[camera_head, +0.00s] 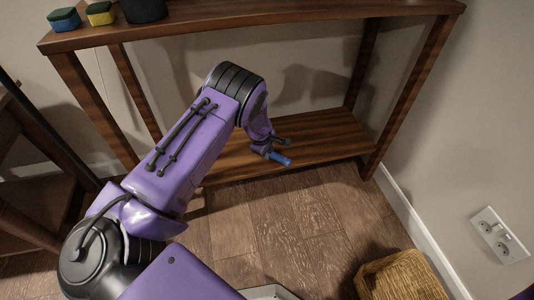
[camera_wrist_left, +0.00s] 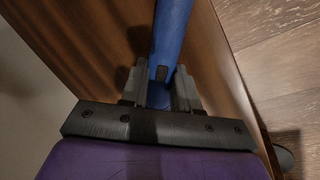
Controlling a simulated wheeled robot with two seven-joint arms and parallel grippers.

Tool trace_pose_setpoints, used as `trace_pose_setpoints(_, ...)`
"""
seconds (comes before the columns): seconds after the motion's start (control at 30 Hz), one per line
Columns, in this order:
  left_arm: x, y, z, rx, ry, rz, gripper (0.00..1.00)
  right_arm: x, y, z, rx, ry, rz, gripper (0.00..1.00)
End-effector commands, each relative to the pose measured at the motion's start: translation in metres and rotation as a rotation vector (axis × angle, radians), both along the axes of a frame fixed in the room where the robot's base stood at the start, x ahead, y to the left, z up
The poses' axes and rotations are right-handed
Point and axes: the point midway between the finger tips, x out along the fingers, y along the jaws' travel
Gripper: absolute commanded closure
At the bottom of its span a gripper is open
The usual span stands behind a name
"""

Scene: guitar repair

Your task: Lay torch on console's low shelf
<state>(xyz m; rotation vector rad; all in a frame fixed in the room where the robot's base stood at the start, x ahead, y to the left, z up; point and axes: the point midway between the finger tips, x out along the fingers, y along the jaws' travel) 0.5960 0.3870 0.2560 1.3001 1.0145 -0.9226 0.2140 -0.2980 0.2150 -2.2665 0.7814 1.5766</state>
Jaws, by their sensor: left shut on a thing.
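The blue torch (camera_head: 281,159) is held by my left gripper (camera_head: 272,149), close to the front edge of the console's low shelf (camera_head: 322,135). In the left wrist view the torch (camera_wrist_left: 171,35) runs up between the fingers of the left gripper (camera_wrist_left: 160,85), which are shut on it. The wooden shelf (camera_wrist_left: 100,40) lies behind it in that view. I cannot tell whether the torch touches the shelf. The console (camera_head: 290,14) is dark brown wood with slim legs. My right gripper is not in view.
On the console top are a blue-green sponge (camera_head: 64,19), a yellow sponge (camera_head: 100,13) and a dark container (camera_head: 144,9). A wicker basket (camera_head: 400,277) stands on the floor at lower right. The shelf's right part looks bare. A wall socket (camera_head: 499,235) is at far right.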

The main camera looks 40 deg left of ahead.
Motion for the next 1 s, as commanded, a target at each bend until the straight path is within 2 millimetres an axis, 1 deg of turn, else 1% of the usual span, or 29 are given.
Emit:
trace_pose_setpoints(0.1, 0.001, -0.001, 0.003, 0.0, -0.001, -0.001, 1.0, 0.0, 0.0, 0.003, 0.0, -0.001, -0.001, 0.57)
trace_pose_setpoints(0.23, 0.0, 0.0, -0.001, 0.0, 0.0, -0.001, 1.0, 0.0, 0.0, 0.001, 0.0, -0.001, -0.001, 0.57)
trace_pose_setpoints(0.27, 0.0, 0.0, -0.001, 0.0, 0.0, -0.001, 0.64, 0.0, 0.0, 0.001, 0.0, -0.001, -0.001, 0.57)
trace_pose_setpoints(0.3, 0.0, 0.0, -0.001, 0.0, 0.0, -0.001, 0.51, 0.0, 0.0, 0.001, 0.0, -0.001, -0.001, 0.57)
trace_pose_setpoints(0.33, 0.0, 0.0, -0.001, 0.0, 0.0, -0.001, 0.45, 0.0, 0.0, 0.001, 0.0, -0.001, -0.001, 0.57)
trace_pose_setpoints(0.57, -0.001, 0.0, -0.002, 0.0, 0.002, -0.001, 0.45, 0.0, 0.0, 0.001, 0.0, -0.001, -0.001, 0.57)
trace_pose_setpoints(0.67, -0.001, 0.0, 0.003, 0.0, 0.002, -0.001, 0.45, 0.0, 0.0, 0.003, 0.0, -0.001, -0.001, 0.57)
trace_pose_setpoints(0.77, -0.004, 0.0, 0.021, 0.0, 0.0, 0.001, 0.45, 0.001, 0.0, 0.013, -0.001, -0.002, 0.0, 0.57)
trace_pose_setpoints(0.9, -0.015, -0.001, 0.058, -0.001, -0.001, 0.002, 0.45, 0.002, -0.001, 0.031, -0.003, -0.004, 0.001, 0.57)
trace_pose_setpoints(1.0, -0.023, -0.001, 0.082, -0.001, 0.0, 0.001, 0.45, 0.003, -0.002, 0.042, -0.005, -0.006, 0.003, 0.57)
